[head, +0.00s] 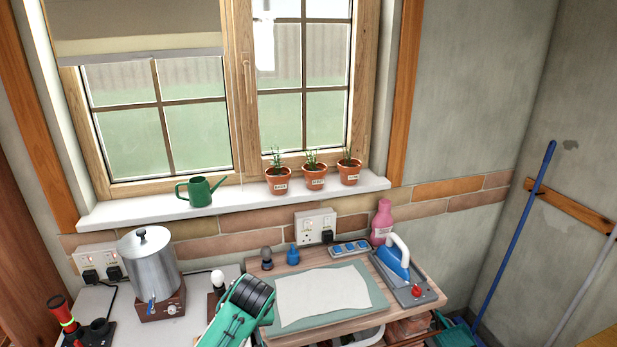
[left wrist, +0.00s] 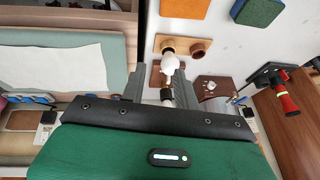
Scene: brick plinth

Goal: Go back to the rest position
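My left arm, green with a black ribbed joint, reaches in at the bottom centre of the head view, over the gap between the white counter and the ironing board. Its gripper fingers are not visible there. In the left wrist view my left gripper (left wrist: 160,84) shows two grey fingers spread apart. A white bulb (left wrist: 170,64) shows between and beyond them; I cannot tell how far below it is. The fingers do not appear to hold anything. The bulb also shows in the head view (head: 217,278), just left of my arm. My right gripper is in neither view.
A metal urn (head: 152,273) and a red-and-black lamp-like item (head: 64,316) stand on the left. The ironing board (head: 375,299), with white cloth (head: 322,291) and blue iron (head: 392,261), lies right of my arm. Potted plants (head: 314,178) and a green watering can (head: 199,192) stand on the sill.

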